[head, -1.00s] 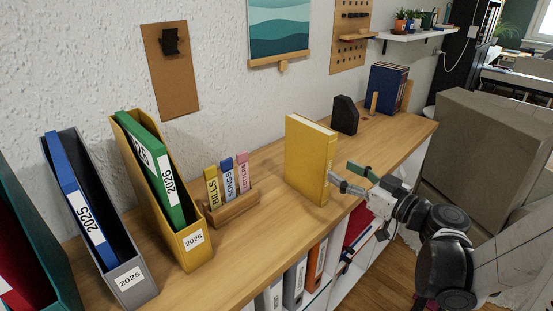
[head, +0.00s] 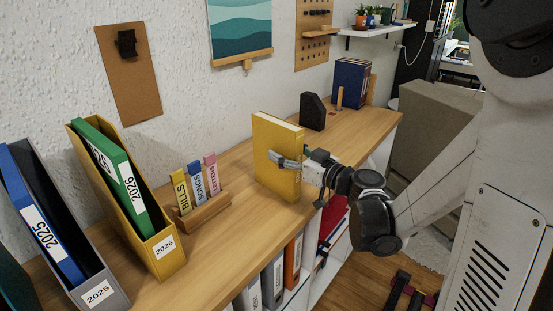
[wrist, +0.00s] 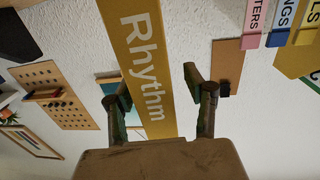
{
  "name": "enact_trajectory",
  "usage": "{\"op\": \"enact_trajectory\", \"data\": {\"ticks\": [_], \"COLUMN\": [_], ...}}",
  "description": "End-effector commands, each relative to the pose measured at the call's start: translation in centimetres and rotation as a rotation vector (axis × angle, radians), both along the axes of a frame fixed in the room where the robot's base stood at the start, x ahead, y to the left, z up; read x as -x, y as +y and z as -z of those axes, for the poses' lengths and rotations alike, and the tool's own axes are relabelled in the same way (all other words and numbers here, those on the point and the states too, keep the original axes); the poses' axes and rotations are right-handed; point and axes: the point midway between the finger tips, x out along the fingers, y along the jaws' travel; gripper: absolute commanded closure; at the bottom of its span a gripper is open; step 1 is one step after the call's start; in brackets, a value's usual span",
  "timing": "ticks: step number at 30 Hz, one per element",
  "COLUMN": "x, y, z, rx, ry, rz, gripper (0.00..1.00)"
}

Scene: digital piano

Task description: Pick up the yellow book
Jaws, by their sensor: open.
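The yellow book (head: 268,140) stands upright on the wooden counter top. Its spine, lettered "Rhythm", faces my wrist camera (wrist: 142,60). My gripper (head: 298,158) is open at the spine edge of the book, a bit above mid-height. In the head view one finger lies across the near cover and the other is toward the far side, partly hidden. In the wrist view the spine runs between the two fingers (wrist: 152,85), with a clear gap to the right finger and less to the left. Contact cannot be told.
A wooden holder (head: 207,216) with labelled tabs stands left of the book, then a yellow file box (head: 163,247) and a grey one (head: 100,293). A black bookend (head: 312,111) and dark blue books (head: 351,82) stand to the right. Counter (head: 232,236) near the book is clear.

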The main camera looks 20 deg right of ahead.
Motion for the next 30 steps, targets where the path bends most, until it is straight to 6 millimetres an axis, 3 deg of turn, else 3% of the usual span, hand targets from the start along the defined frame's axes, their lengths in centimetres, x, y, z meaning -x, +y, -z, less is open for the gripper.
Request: {"op": "enact_trajectory", "data": {"ticks": [6, 14, 24, 30], "x": [-2.7, -3.0, -3.0, -3.0], "y": [1.4, 1.5, 1.5, 1.5], "z": [0.1, 0.1, 0.1, 0.0], "rx": [0.000, 0.000, 0.000, 0.000], "ry": [0.000, 0.000, 0.000, 0.000], "rz": [-0.004, -0.001, -0.001, -0.001], "gripper": [0.52, 0.52, 0.98, 1.00]}}
